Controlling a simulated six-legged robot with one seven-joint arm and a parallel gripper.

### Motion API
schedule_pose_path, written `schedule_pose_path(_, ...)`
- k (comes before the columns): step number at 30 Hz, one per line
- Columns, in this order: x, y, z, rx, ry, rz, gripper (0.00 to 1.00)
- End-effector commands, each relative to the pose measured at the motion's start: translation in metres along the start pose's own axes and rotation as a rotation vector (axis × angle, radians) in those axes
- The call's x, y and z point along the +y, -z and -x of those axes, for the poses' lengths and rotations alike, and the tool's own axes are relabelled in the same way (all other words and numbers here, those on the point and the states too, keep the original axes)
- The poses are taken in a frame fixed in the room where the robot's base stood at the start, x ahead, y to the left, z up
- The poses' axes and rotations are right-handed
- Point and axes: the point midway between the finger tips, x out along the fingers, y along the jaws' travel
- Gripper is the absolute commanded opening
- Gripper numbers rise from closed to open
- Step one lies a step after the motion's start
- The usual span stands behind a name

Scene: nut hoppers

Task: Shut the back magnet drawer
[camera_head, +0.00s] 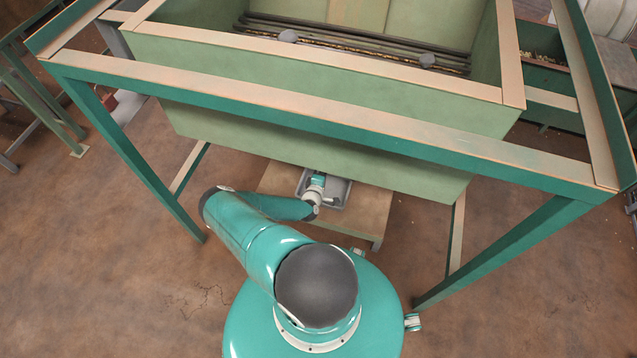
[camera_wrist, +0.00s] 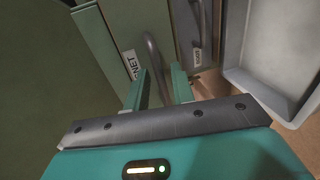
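In the wrist view a green drawer front (camera_wrist: 125,25) carries a white label (camera_wrist: 130,65) of which only "NET" reads. A curved grey metal handle (camera_wrist: 152,48) is on it. My gripper (camera_wrist: 159,82) is open, one finger on each side of the lower end of this handle; I cannot tell whether they touch it. A second handle (camera_wrist: 198,22) with a small label (camera_wrist: 197,57) is on a panel to the right. I cannot tell which front is the back one, or how far either stands out. In the head view the drawers are hidden under the green hopper; my gripper (camera_head: 317,182) shows beneath it.
A grey tray (camera_head: 337,190) sits on a low wooden stand (camera_head: 372,212) under the hopper (camera_head: 320,145); the tray also shows at right in the wrist view (camera_wrist: 232,76). A green frame (camera_head: 330,100) with angled legs surrounds the hopper. The floor in front is open.

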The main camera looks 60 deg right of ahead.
Motion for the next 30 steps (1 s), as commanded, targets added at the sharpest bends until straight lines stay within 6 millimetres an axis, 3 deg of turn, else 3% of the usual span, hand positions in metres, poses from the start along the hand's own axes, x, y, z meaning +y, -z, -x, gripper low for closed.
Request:
schedule_pose_path(12, 0.001, 0.002, 0.089, 0.003, 0.000, 0.001, 0.25)
schedule_pose_path(16, 0.000, 0.001, 0.111, 0.003, 0.000, 0.001, 0.25)
schedule_pose_path(21, 0.001, 0.001, 0.124, 0.002, 0.000, 0.000, 0.25)
schedule_pose_path(30, 0.000, 0.001, 0.125, 0.002, 0.000, 0.000, 0.25)
